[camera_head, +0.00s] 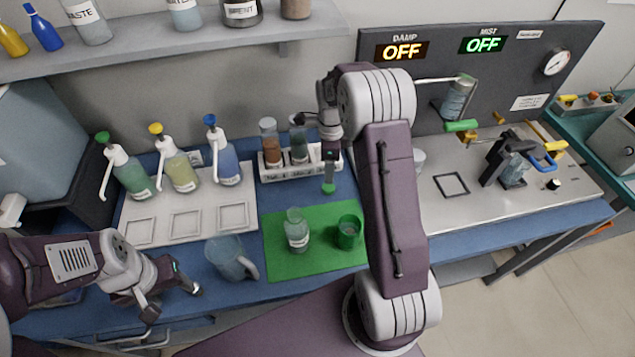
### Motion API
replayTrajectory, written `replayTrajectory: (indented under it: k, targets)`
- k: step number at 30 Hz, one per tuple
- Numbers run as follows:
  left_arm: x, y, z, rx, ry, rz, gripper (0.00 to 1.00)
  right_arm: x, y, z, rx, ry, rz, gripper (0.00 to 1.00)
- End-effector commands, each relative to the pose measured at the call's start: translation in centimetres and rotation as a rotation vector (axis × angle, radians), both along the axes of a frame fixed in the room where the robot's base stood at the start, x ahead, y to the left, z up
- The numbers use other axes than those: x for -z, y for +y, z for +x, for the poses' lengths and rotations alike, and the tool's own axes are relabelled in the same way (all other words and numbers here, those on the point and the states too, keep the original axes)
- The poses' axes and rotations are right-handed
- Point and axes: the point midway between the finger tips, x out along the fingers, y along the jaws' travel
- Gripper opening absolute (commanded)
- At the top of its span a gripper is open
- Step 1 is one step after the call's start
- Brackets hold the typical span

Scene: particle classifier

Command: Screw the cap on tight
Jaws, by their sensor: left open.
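A small clear jar (297,232) with a pale label stands upright on the green mat (285,264). No separate cap can be made out on its top. A small green piece (328,188), possibly a cap, shows just below my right gripper (329,168), behind and right of the jar. Whether the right fingers hold it is too small to tell. My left gripper (172,301) is open and empty, low at the front left, left of the glass jug and apart from the jar.
A green cup (348,232) stands right of the jar. A glass jug (230,258) stands left of the mat. A vial rack (275,172) is at the back. The panel reads OFF twice.

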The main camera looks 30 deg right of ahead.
Motion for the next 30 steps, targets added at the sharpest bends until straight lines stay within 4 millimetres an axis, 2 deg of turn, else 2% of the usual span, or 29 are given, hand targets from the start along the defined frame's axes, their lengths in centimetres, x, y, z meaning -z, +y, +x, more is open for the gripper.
replayTrajectory:
  k: [8,16,27,30]
  targets:
    - [0.0,0.0,0.0,0.0,0.0,0.0,0.56,0.0,-0.2,0.0,0.003,-0.002,0.0,0.62]
    - [0.0,0.0,0.0,0.0,0.0,0.0,0.56,3.2,-0.1,-0.1,0.002,0.001,0.0,0.62]
    - [0.0,0.0,0.0,0.0,-0.001,0.0,0.56,3.9,-0.1,0.0,0.002,-0.002,0.0,0.62]
    - [-0.1,0.0,0.0,0.0,-0.001,0.0,0.56,5.0,-0.1,0.1,0.002,0.001,0.0,0.62]
